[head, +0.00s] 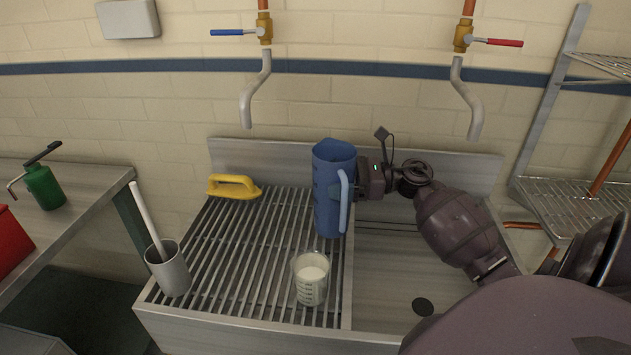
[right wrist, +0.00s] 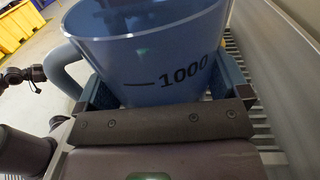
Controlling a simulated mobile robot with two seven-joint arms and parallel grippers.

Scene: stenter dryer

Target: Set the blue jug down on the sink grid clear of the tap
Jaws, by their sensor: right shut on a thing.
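The blue jug (head: 328,190) is upright over the right part of the sink grid (head: 222,250) in the head view. My right gripper (head: 362,178) reaches it from the right and is shut on its body. In the right wrist view the jug (right wrist: 150,60) fills the space between the fingers, with a 1000 mark facing the camera and its handle at the left. I cannot tell whether the jug's base touches the grid. The tap with the blue lever (head: 256,85) hangs to the left of and above the jug; the red-lever tap (head: 468,90) is to the right. My left gripper is not in view.
A glass beaker with white contents (head: 311,280) stands on the grid in front of the jug. A yellow-handled brush (head: 233,186) lies at the back left. A grey cup with a rod (head: 168,270) stands at the left edge. The grid's middle is clear.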

